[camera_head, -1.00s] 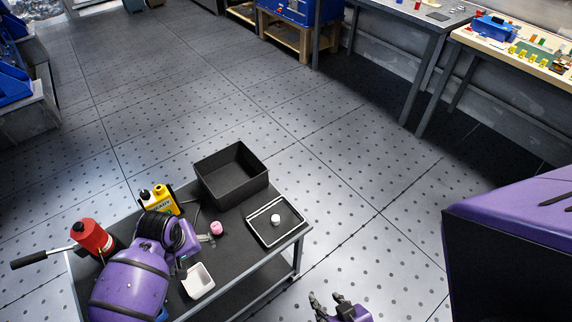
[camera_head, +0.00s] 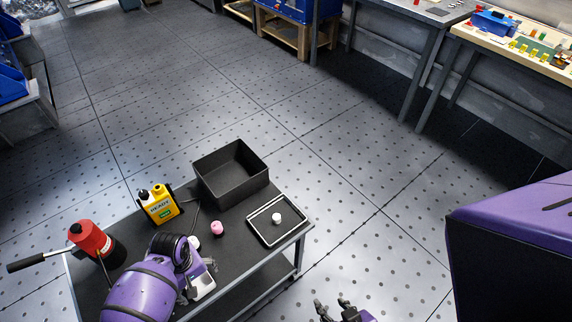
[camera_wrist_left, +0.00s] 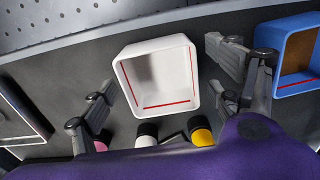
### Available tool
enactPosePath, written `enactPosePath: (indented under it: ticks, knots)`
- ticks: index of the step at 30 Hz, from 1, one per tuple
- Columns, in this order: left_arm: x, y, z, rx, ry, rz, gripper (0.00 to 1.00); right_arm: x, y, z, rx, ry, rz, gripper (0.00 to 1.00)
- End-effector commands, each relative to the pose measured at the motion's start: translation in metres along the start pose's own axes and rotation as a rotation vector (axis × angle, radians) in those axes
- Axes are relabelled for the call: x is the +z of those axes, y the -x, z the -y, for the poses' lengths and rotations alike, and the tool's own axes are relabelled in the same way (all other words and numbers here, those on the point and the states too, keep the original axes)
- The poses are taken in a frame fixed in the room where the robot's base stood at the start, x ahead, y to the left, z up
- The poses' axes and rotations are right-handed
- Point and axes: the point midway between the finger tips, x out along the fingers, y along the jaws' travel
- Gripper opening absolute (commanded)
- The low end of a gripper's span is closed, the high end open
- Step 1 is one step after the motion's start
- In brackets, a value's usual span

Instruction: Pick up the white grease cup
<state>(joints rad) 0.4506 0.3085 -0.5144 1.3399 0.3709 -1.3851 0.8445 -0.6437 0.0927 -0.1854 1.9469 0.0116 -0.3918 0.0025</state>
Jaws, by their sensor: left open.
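The white grease cup (camera_wrist_left: 160,78), a square open cup with a red line inside, stands on the black cart top. In the head view its white rim (camera_head: 203,286) shows partly behind my left arm. My left gripper (camera_head: 206,268) is open above it. In the wrist view the fingers of this gripper (camera_wrist_left: 165,85) are spread on either side of the cup, without visible contact. My right gripper (camera_head: 334,307) is at the bottom edge, off the cart, with its fingers apart and empty.
A blue cup (camera_wrist_left: 300,58) stands close by on the right in the wrist view.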

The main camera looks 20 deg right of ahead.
Motion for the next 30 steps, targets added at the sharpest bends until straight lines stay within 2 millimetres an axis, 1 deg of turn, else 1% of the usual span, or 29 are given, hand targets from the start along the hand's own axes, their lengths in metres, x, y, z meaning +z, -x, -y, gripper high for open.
enactPosePath:
  ticks: [1,3,4,12,14,15,23,26,29,30]
  knots:
    - [-0.001,0.001,0.0,0.001,0.0,-0.002,0.83,-0.004,-0.001,0.0,-0.001,0.0,-0.007,0.4]
    - [-0.001,0.002,0.0,0.001,0.0,-0.002,0.83,-0.005,-0.001,0.001,0.0,-0.002,-0.009,0.4]
    - [-0.001,0.002,0.0,0.001,0.0,-0.002,0.8,-0.005,-0.001,0.001,0.0,-0.003,-0.01,0.4]
    - [-0.001,0.002,0.0,0.001,0.0,-0.002,0.45,-0.007,-0.001,0.003,0.0,-0.009,-0.012,0.4]
    - [-0.001,0.002,0.0,0.001,0.0,-0.002,0.37,-0.007,-0.001,0.002,0.0,-0.009,-0.012,0.4]
    - [-0.001,0.002,0.0,0.001,0.0,-0.002,0.34,-0.007,-0.001,0.002,0.0,-0.009,-0.012,0.4]
    - [-0.001,0.003,-0.001,0.002,0.0,-0.002,0.34,-0.007,-0.001,0.002,0.0,-0.007,-0.013,0.4]
    - [-0.002,0.009,-0.001,0.003,0.001,-0.004,0.34,-0.01,-0.001,0.001,0.0,-0.004,-0.017,0.4]
    - [-0.002,0.021,-0.001,0.003,0.001,-0.006,0.34,-0.014,0.0,0.0,0.0,0.0,-0.023,0.4]
    - [-0.003,0.028,-0.001,0.004,0.001,-0.007,0.34,-0.017,0.001,-0.001,-0.001,0.002,-0.027,0.4]
